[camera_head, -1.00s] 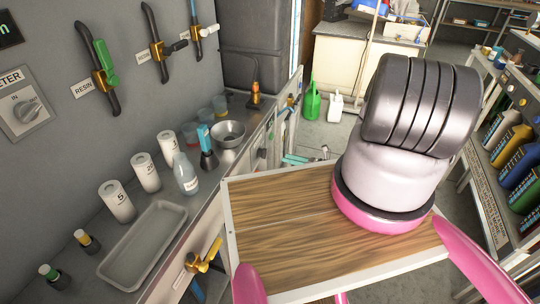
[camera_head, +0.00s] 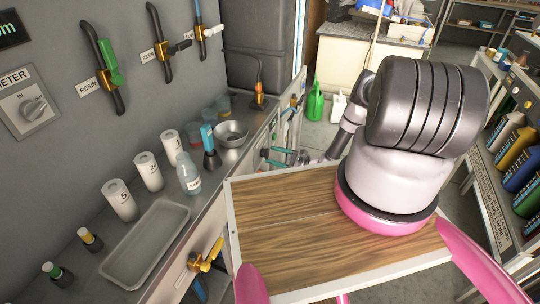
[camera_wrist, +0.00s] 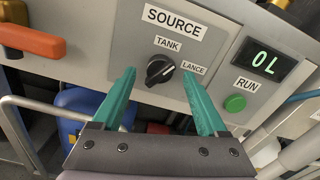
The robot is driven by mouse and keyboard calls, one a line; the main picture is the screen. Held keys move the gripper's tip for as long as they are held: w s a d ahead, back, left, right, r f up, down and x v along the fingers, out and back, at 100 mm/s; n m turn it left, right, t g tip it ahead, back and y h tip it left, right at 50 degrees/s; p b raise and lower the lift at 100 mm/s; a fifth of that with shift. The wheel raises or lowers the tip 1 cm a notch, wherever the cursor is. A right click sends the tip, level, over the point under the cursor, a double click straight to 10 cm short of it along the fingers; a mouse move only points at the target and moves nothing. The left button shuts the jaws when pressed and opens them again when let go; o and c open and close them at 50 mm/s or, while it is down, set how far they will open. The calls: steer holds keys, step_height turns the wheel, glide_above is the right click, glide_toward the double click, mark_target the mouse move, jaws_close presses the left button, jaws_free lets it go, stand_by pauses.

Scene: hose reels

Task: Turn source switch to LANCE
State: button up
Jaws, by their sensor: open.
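The source switch (camera_wrist: 160,70) is a black round knob on a grey panel, with a SOURCE label above it. The TANK label (camera_wrist: 167,44) is above the knob and the LANCE label (camera_wrist: 193,68) is to its right. I cannot tell for sure which label its pointer faces. My gripper (camera_wrist: 158,74) is open, with one teal finger on each side of the knob's lower part in view; contact is not clear. In the head view my gripper (camera_head: 268,157) is at the cabinet front, and the switch is hidden there.
A green RUN button (camera_wrist: 235,103) and a display reading 0L (camera_wrist: 265,60) are right of the switch. An orange-handled valve (camera_wrist: 32,40) is to its left. A metal rail (camera_wrist: 25,120) and a blue container (camera_wrist: 88,103) are below.

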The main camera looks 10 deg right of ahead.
steer(key=shift+x, duration=1)
steer(key=shift+c, duration=0.3)
jaws_close()
